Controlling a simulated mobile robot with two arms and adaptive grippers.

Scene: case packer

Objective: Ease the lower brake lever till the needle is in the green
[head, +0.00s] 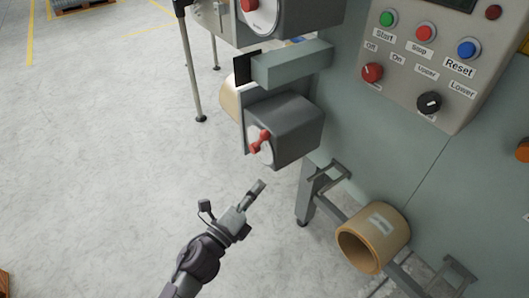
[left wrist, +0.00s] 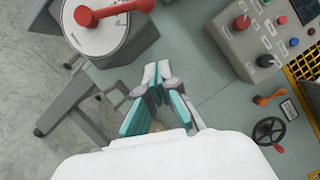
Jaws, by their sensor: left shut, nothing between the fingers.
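The lower brake is a grey box (head: 290,130) with a round white dial face and a red lever (head: 260,141) across it. In the left wrist view the red lever (left wrist: 115,10) and the white dial (left wrist: 95,36) show large at the upper left. Fine markings and any needle are too small to read. My left gripper (head: 259,186) is shut and empty, below the brake box and apart from the lever. The left wrist view shows its teal-padded fingers (left wrist: 157,78) with the lever beyond them. My right gripper is in neither view.
An upper unit with a white dial (head: 263,16) sits above a grey bar (head: 292,65). A control panel (head: 452,112) with buttons and knobs is at the upper right. A brown roll (head: 384,228) sits on a low rail at right.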

